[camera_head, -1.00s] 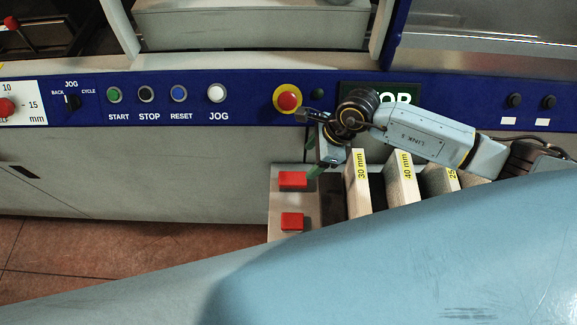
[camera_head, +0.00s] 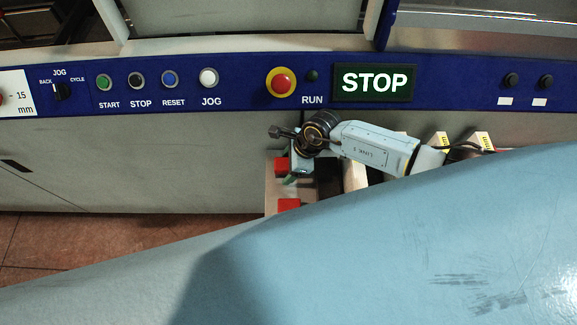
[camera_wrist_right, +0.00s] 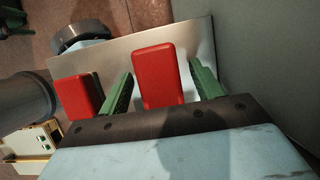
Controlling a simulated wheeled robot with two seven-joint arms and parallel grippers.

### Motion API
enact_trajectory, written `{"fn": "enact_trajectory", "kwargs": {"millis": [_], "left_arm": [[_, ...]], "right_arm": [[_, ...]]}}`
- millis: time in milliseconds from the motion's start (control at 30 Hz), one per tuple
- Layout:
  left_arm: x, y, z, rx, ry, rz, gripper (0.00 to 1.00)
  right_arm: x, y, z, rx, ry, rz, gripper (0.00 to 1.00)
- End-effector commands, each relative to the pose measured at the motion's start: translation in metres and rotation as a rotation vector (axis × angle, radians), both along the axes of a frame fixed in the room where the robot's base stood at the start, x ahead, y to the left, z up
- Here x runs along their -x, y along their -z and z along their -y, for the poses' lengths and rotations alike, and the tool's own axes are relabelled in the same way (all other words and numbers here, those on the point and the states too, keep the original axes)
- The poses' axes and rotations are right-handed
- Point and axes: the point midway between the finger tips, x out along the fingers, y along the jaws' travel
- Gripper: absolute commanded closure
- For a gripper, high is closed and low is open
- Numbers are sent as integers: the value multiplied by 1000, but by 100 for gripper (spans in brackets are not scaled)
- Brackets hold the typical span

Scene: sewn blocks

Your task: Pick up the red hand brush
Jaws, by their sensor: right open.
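Two red block-like pieces, which I take to be hand brushes, sit on a pale metal plate (camera_wrist_right: 115,58). In the right wrist view one red brush (camera_wrist_right: 158,75) lies between the green fingers of my right gripper (camera_wrist_right: 161,82), with gaps on both sides. The other red brush (camera_wrist_right: 78,97) is left of the fingers. In the head view the far red brush (camera_head: 280,165) is beside my right gripper (camera_head: 290,179), partly covered by it, and the near one (camera_head: 288,205) is partly cut off by a pale blue surface. My right gripper is open. My left gripper is not in view.
Behind the arm runs a blue control panel (camera_head: 235,95) with buttons, a red emergency stop (camera_head: 282,83) and a STOP sign (camera_head: 373,82). Wooden blocks (camera_head: 355,177) stand right of the brushes, close to my right arm. A grey machine wall (camera_wrist_right: 262,60) rises beside the plate.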

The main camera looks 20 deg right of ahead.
Motion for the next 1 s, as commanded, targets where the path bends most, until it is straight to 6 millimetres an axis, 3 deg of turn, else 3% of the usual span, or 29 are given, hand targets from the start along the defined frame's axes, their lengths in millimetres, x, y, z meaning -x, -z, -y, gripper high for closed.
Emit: {"fn": "enact_trajectory", "kwargs": {"millis": [200, 600, 1000], "left_arm": [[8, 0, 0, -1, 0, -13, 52], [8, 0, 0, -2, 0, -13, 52], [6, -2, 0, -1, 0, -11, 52]], "right_arm": [[0, 0, 0, 0, 1, 1, 35], [0, 0, 0, 0, 1, 1, 84], [-1, -9, 0, -1, 2, 2, 84]]}}
